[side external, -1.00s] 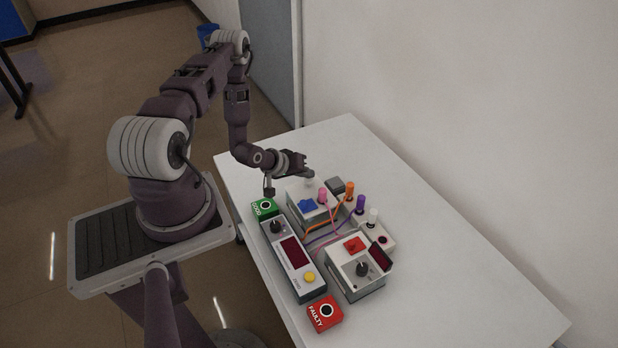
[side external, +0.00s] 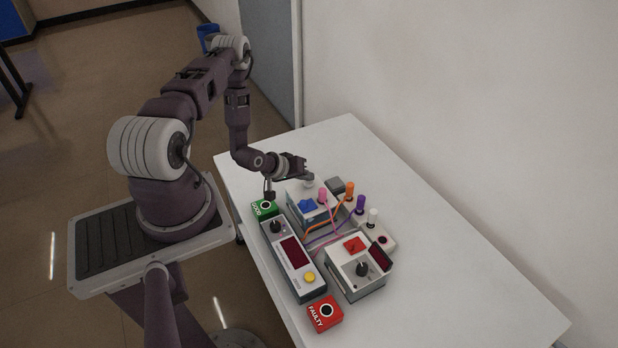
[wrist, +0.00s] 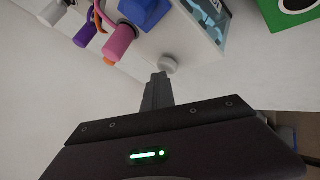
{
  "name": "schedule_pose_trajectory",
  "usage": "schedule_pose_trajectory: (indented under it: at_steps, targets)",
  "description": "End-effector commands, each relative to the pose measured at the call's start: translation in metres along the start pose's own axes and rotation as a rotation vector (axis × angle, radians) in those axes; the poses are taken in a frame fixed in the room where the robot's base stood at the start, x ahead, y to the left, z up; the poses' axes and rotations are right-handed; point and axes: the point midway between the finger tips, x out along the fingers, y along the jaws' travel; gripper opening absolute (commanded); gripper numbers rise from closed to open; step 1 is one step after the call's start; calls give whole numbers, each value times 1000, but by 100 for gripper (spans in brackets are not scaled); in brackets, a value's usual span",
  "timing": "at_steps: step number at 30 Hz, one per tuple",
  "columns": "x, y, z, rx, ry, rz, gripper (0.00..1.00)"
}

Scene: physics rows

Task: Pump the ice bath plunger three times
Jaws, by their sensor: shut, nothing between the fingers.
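The ice bath (side external: 318,217) is a pale box with a blue block on top and an icy picture on its side; it also shows in the wrist view (wrist: 185,42). Its plunger looks to be the round whitish knob (side external: 309,184) on top, at the end toward my arm. In the wrist view the knob (wrist: 169,65) sits just beyond my fingertips. My gripper (side external: 307,177) is shut and empty, with its tips right at or just over the knob. I cannot tell whether they touch it.
Pink (side external: 323,196), orange (side external: 350,188), purple (side external: 360,204) and white (side external: 373,217) plugs stand close by, with cables. A green GOOD box (side external: 265,208), a meter (side external: 292,254), a box with a red switch (side external: 354,265) and a red FAULTY box (side external: 325,314) crowd the table. Its right side (side external: 460,250) is clear.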

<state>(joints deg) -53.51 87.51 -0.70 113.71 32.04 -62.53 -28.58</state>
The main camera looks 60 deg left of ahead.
Motion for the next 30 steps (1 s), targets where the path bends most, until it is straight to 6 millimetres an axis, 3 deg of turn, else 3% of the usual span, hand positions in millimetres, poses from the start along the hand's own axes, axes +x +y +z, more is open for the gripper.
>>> schedule_pose_trajectory:
  at_steps: [14,30]
  targets:
    - [-1,0,0,0,-2,-1,0]
    - [-21,15,-15,-1,-1,-1,0]
